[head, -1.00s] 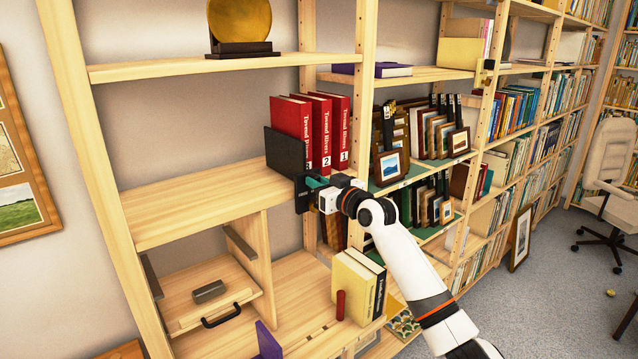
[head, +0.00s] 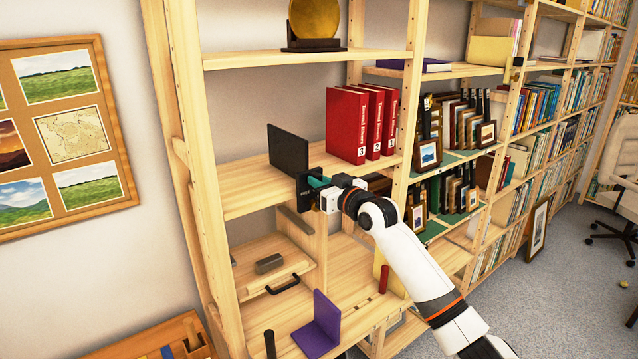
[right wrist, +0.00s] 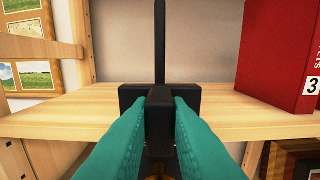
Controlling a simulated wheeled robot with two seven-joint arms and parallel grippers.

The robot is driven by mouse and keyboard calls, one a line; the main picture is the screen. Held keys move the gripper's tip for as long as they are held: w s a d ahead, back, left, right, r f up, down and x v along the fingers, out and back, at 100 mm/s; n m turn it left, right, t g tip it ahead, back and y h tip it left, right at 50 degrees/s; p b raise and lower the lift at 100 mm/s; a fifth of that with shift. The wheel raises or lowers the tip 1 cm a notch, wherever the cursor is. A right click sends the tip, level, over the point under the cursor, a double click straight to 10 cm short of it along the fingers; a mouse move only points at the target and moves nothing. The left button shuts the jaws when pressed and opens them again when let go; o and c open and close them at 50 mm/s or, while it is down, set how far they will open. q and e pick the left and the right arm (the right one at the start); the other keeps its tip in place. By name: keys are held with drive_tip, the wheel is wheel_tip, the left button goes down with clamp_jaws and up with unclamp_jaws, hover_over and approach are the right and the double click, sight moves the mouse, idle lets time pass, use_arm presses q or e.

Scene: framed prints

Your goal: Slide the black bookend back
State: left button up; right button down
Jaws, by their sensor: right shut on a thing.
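The black bookend (head: 288,149) stands upright on the wooden shelf (head: 243,194), to the left of three red books (head: 361,122) with a gap between. My right gripper (head: 314,184) is at the shelf's front edge. In the right wrist view the teal fingers of my right gripper (right wrist: 158,118) are shut on a black block at the front of the bookend, whose thin upright plate (right wrist: 160,45) shows edge-on behind it. One red book (right wrist: 283,60) shows at the right there. My left gripper is not in view.
A purple bookend (head: 318,328) stands on a lower shelf, near a drawer with a black handle (head: 283,286). Framed photos (head: 427,155) fill the bay to the right. A shelf post (head: 197,160) stands to the left. The shelf left of the bookend is clear.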

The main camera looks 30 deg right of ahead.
drive_tip(key=c, duration=1.4)
unclamp_jaws()
drive_tip(key=shift+d, duration=0.1)
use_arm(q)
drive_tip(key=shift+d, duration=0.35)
use_arm(e)
drive_tip(key=shift+o, duration=0.2)
